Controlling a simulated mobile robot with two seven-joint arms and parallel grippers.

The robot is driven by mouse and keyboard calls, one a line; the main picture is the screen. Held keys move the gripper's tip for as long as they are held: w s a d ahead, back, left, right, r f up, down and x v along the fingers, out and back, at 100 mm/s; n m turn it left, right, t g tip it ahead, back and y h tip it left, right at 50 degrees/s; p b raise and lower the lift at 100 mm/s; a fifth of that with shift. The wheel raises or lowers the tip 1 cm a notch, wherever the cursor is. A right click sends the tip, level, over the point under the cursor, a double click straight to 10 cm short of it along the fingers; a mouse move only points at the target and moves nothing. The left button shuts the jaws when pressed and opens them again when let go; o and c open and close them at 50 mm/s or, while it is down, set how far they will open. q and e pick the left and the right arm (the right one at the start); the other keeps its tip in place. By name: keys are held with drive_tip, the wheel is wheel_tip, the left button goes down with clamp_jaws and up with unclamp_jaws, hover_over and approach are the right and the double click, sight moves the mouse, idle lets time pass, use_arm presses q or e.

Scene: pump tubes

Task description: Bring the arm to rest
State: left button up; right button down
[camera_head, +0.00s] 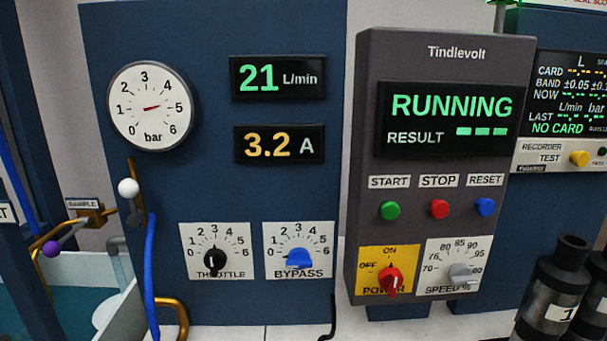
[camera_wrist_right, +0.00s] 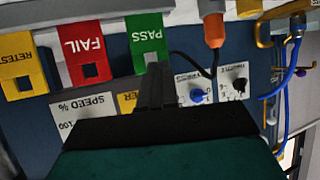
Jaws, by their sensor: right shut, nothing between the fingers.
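My right gripper (camera_wrist_right: 155,85) shows in the right wrist view, dark fingers together and empty. It appears in front of the panel, below the green PASS holder (camera_wrist_right: 148,45) in the picture; whether it touches anything cannot be told. That view is turned upside down. Neither gripper nor arm shows in the head view. The Tindlevolt control box (camera_head: 450,60) reads RUNNING, with three green bars after RESULT. Its red POWER knob (camera_head: 390,281) and grey SPEED knob (camera_head: 462,274) are unobstructed in the head view.
In the right wrist view, a red FAIL holder (camera_wrist_right: 85,50), a yellow RETEST holder (camera_wrist_right: 20,70) and an orange-ended part (camera_wrist_right: 214,30) are near the gripper. In the head view, dark cylinders (camera_head: 555,290) stand right, and a tank (camera_head: 85,275) with pipes is at left.

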drive_tip(key=s+d+f+m+g+h, duration=0.1)
drive_tip(key=s+d+f+g+h, duration=0.15)
drive_tip(key=s+f+g, duration=0.4)
drive_tip(key=s+d+f+m+g+h, duration=0.1)
drive_tip(key=s+d+f+g+h, duration=0.15)
drive_tip(key=s, duration=0.65)
drive_tip(key=w+a+f+t+y, duration=0.2)
drive_tip(key=w+f+t, duration=0.5)
drive_tip(key=f+t, duration=0.1)
drive_tip(key=shift+w+f, duration=0.2)
drive_tip(key=shift+f, duration=0.1)
idle(0.8)
